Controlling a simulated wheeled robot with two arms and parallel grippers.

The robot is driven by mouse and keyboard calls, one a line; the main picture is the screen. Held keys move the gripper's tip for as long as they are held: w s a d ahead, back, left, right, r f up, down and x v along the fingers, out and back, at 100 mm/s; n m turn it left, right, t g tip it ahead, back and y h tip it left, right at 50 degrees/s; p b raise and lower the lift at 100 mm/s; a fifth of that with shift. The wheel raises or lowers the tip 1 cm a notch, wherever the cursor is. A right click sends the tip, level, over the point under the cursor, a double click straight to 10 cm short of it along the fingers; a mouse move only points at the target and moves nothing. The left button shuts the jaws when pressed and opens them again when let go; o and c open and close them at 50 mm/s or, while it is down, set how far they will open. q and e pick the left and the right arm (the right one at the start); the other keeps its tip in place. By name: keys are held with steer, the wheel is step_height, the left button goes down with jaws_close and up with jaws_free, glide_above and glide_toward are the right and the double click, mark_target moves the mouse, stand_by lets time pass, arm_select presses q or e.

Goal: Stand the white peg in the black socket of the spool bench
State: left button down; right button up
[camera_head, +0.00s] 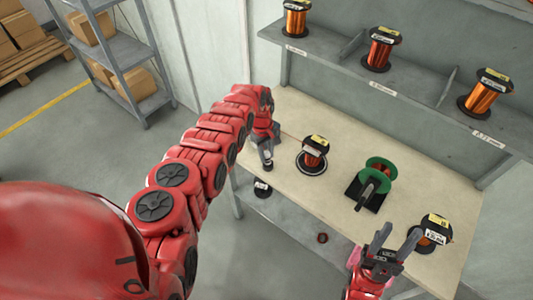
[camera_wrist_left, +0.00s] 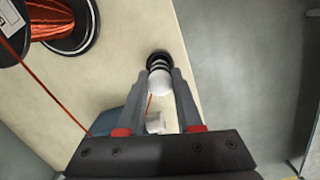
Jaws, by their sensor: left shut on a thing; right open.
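The white peg (camera_wrist_left: 160,84) shows between the fingertips of my left gripper (camera_wrist_left: 161,82) in the left wrist view, and the gripper is shut on it. A black ringed piece, which looks like the black socket (camera_wrist_left: 157,57), sits right at the peg's end. I cannot tell whether the peg is inside it or just above it. In the head view my left gripper (camera_head: 266,160) is at the left front edge of the spool bench (camera_head: 320,205), and the peg is too small to make out. My right gripper (camera_head: 380,242) is open and empty near the bench's front right.
A copper spool (camera_head: 314,152) stands on the bench, with a thin red wire (camera_wrist_left: 55,95) leading off near it. A green winder (camera_head: 378,175) stands mid-bench, another spool (camera_head: 430,232) at the right. Several spools line the shelf (camera_head: 410,98) above. Bare benchtop lies between.

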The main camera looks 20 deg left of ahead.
arm_select(q)
steer(key=shift+f+b, duration=0.55)
steer(key=shift+f, duration=0.2)
steer(key=c, duration=0.5)
jaws_free()
steer(key=shift+r, duration=0.15)
